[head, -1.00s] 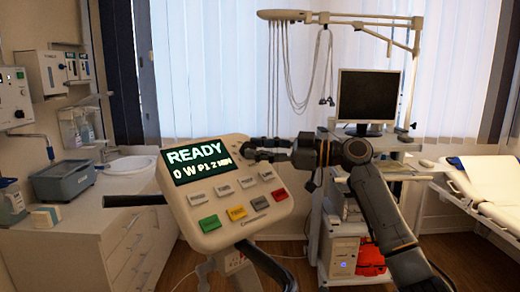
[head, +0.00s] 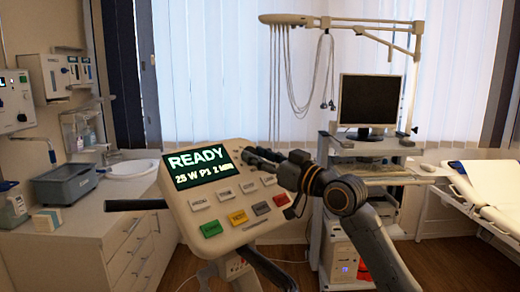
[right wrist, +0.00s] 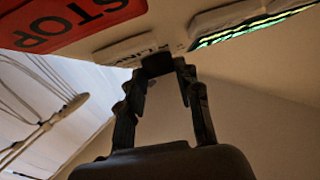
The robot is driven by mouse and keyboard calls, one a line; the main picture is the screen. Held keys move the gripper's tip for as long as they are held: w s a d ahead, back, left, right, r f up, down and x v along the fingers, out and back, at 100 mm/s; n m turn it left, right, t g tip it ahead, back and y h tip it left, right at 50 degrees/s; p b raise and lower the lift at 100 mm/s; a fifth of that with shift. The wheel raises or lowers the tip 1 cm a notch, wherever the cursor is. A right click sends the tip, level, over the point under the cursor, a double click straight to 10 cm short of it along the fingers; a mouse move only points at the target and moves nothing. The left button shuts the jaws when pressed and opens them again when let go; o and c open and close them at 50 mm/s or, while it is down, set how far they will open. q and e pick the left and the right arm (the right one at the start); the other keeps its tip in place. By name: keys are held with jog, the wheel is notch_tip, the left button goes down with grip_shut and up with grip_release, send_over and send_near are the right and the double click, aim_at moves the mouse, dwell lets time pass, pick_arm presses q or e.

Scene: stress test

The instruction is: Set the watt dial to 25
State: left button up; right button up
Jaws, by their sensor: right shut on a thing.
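My right gripper (head: 255,155) is at the console's right edge beside the screen. In the right wrist view, its two fingers (right wrist: 157,69) are closed around a dark knob, the watt dial (right wrist: 158,63), under the console's edge. In the head view the fingers hide the dial. My left gripper is not in view.
Coloured buttons, including a green one (head: 211,226), sit below the screen. A red STOP button (right wrist: 62,22) is close to my right fingers. Black handlebars (head: 136,205) stick out left and below. A trolley with a monitor (head: 369,101) stands behind my right arm.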

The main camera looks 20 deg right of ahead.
jog(key=shift+s+a+m+t+h+p, duration=0.1)
jog(key=shift+m+t+h+p, duration=0.6)
jog(key=shift+m, duration=0.4)
jog(key=o, duration=1.2)
jog(key=shift+c, duration=0.2)
jog(key=v, duration=1.2)
jog(key=shift+r, duration=0.15)
